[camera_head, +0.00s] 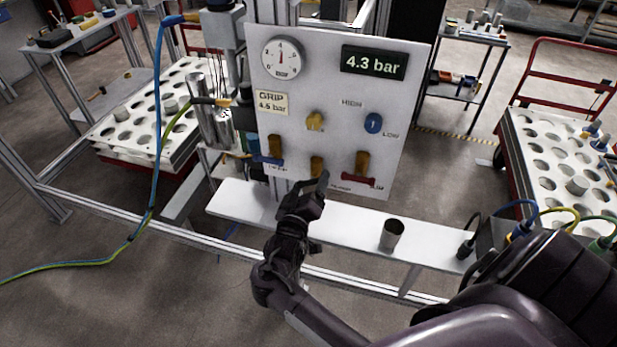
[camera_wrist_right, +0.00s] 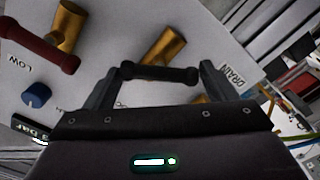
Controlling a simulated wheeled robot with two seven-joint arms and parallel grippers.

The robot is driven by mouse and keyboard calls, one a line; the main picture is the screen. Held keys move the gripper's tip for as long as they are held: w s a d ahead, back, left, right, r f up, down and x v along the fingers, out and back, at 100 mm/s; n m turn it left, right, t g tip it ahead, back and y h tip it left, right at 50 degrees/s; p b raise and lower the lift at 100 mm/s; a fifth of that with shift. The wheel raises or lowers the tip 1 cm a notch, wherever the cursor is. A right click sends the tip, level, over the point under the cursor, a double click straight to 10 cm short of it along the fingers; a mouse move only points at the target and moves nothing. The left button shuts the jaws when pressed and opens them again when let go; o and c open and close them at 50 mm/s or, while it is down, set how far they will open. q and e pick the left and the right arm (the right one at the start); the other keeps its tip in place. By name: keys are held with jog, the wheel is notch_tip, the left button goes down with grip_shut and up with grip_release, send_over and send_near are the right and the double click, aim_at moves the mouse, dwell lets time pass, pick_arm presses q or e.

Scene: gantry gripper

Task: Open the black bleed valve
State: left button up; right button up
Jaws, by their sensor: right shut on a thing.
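The black bleed valve is a brass body (camera_head: 316,165) with a black bar handle, low in the middle of the white panel (camera_head: 400,110). In the right wrist view its black handle (camera_wrist_right: 160,74) lies crosswise between my fingers, beside its brass body (camera_wrist_right: 158,52). My right gripper (camera_head: 316,190) is in front of the panel at this valve and is shut on the black handle (camera_wrist_right: 160,74). In the head view the gripper mostly hides the handle. My left gripper is not in view.
A red-handled valve (camera_head: 361,168) is just right and a blue-handled valve (camera_head: 274,150) left. Above are a brass knob (camera_head: 315,120), a blue knob (camera_head: 373,123), a gauge (camera_head: 283,58) and a display (camera_head: 374,62) reading 4.3 bar. A metal cup (camera_head: 391,235) stands on the white shelf (camera_head: 350,229).

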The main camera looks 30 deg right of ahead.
jog(key=shift+d+r+n+p, duration=0.15)
jog(key=shift+n+p, duration=0.35)
jog(key=shift+n, duration=1.4)
jog(key=n, duration=0.4)
jog(key=shift+p, duration=0.3)
jog(key=shift+n, duration=1.8)
jog(key=shift+w+d, duration=0.1)
jog(key=o, duration=0.6)
jog(key=shift+d, duration=0.1)
jog(key=shift+f, duration=0.2)
